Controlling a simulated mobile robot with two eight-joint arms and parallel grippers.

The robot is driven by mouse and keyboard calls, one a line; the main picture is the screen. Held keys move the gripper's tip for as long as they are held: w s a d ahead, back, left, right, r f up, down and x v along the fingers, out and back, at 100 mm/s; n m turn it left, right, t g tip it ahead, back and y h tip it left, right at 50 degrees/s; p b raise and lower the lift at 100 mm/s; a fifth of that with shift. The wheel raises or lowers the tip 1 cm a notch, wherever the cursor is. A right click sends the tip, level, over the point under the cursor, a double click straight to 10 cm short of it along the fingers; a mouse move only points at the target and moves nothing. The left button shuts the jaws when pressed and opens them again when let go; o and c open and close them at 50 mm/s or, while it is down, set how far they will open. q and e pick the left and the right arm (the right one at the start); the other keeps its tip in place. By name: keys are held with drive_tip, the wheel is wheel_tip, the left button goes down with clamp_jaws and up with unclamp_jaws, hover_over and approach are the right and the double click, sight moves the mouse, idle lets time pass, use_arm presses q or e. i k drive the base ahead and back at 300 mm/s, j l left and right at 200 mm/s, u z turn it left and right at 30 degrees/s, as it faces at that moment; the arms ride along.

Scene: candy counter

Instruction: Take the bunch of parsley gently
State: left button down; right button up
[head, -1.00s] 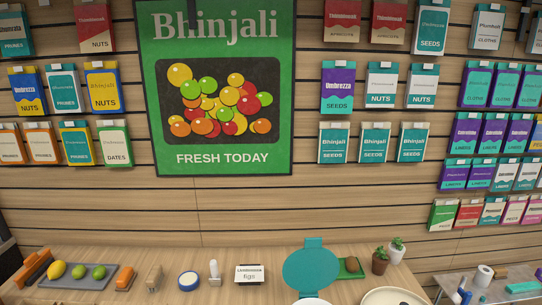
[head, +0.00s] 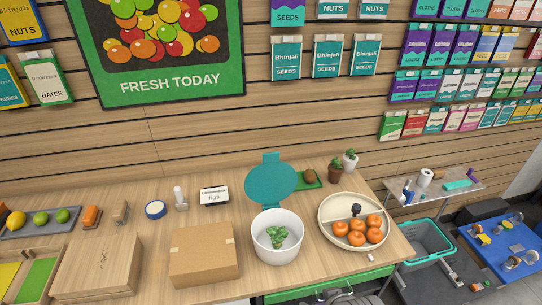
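A small bunch of green parsley (head: 278,236) lies inside a white round pot (head: 277,252) on the wooden counter. The pot's teal lid (head: 270,183) stands raised behind it, and the pot is open at the top. Neither of my grippers shows in the head view.
A cardboard box (head: 204,256) stands left of the pot, and a wooden box (head: 98,266) further left. A round tray (head: 325,216) with several orange fruits is close on the right. Two potted plants (head: 336,170) and a sign (head: 214,195) stand behind. A teal basket (head: 425,243) is beyond the counter's right end.

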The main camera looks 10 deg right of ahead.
sight(277, 235)
drive_tip(key=i+j+z, duration=0.2)
drive_tip(key=j, duration=0.25)
drive_tip(key=j+z, duration=0.2)
drive_tip(key=j, duration=0.2)
drive_tip(key=i+j+z, duration=0.15)
drive_tip(key=j, duration=0.35)
drive_tip(key=k, duration=0.05)
